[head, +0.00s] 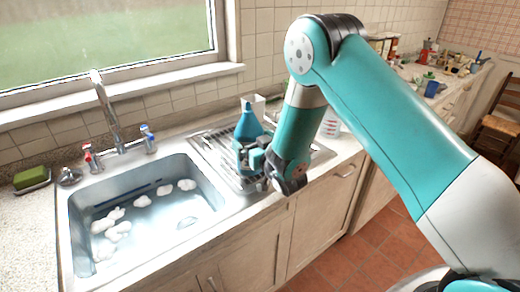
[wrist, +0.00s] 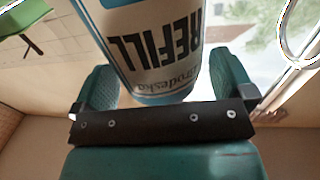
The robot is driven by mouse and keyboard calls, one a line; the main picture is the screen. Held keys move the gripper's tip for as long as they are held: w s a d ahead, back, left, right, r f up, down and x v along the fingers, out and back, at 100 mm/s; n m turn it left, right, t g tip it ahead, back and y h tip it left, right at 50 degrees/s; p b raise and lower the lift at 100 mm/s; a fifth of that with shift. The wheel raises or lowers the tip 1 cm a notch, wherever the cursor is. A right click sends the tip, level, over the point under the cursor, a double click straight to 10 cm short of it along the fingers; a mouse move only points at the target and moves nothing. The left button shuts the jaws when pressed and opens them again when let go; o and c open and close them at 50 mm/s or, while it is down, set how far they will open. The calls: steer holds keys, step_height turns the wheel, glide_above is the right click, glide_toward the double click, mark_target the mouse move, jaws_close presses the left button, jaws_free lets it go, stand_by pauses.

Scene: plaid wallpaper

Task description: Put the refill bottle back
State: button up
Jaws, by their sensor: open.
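The refill bottle (wrist: 150,45) fills the top middle of the wrist view. It has a pale label with dark upside-down "REFILL" lettering and blue edges. What looks like its blue tapered top (head: 248,122) shows in the head view over the drainboard, just behind my gripper. My gripper (head: 250,160) is low over the drainboard, right of the sink. In the wrist view its two teal fingers stand apart on either side of the bottle. The jaws are open. The lower part of the bottle is hidden by my gripper in the head view.
The sink (head: 150,212) with foam clumps lies to the left, with a tap (head: 106,112) behind it. The ribbed drainboard (head: 215,150) is beside it. A white item (head: 258,104) stands behind the blue top. A white bottle (head: 331,124) is right of my arm. A green sponge (head: 32,177) is far left.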

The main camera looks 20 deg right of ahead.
steer(key=s+d+b, duration=0.2)
steer(key=s+b, duration=0.4)
steer(key=s, duration=0.5)
steer(key=s+a+r+n+g, duration=0.1)
steer(key=s+a+r+g, duration=0.1)
steer(key=s+g, duration=0.4)
steer(key=s+a+r+n+g, duration=0.2)
steer(key=s+r+g, duration=0.2)
steer(key=s, duration=0.8)
steer(key=s+a+r+n+g, duration=0.1)
steer(key=s+a+r+g, duration=0.1)
steer(key=s+g, duration=0.5)
steer(key=shift+s+a+r+n+g+y, duration=0.3)
steer(key=shift+s+a+r+n+y, duration=0.1)
steer(key=shift+s+r, duration=0.55)
steer(key=shift+f, duration=0.1)
